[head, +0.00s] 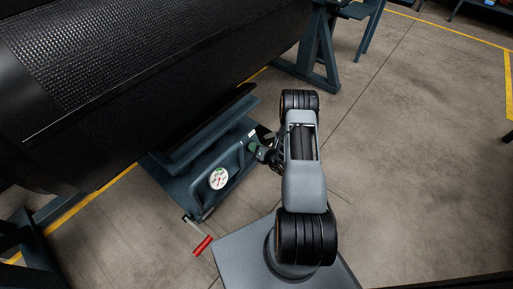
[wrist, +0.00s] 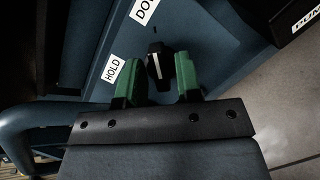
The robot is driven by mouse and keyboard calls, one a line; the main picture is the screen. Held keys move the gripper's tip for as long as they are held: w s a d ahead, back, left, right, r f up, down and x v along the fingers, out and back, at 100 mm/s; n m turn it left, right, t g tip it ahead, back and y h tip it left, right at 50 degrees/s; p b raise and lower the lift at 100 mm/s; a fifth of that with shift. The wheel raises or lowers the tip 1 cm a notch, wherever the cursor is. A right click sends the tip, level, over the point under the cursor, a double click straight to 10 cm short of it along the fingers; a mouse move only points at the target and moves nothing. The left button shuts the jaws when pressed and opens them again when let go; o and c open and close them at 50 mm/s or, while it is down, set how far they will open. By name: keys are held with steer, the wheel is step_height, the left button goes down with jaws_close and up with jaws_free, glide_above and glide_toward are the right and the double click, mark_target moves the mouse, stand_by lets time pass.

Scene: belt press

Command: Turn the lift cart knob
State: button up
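The lift cart (head: 178,190) is a dark blue-grey machine under the large black roll in the head view. Its black knob (wrist: 158,66) with a white pointer line shows in the wrist view, on a blue panel. A HOLD label (wrist: 113,69) is to its left, and a partly cut-off label starting with DO (wrist: 144,11) is above it. My gripper (wrist: 158,78) has two green fingers spread apart, one on each side of the knob. I cannot tell whether they touch it. In the head view my gripper (head: 259,151) is at the cart's right end, and my arm hides the knob.
A round white gauge (head: 219,178) and a red-handled lever (head: 203,245) are on the cart's near side. The black textured roll (head: 130,70) hangs over the cart at left. Blue steel legs (head: 320,55) stand behind. The concrete floor at right is clear.

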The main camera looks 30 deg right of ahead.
steer(key=shift+o, duration=0.7)
steer(key=shift+a, duration=0.1)
steer(key=p+v, duration=0.3)
steer(key=v, duration=1)
steer(key=shift+s, duration=0.4)
steer(key=shift+r, duration=0.1)
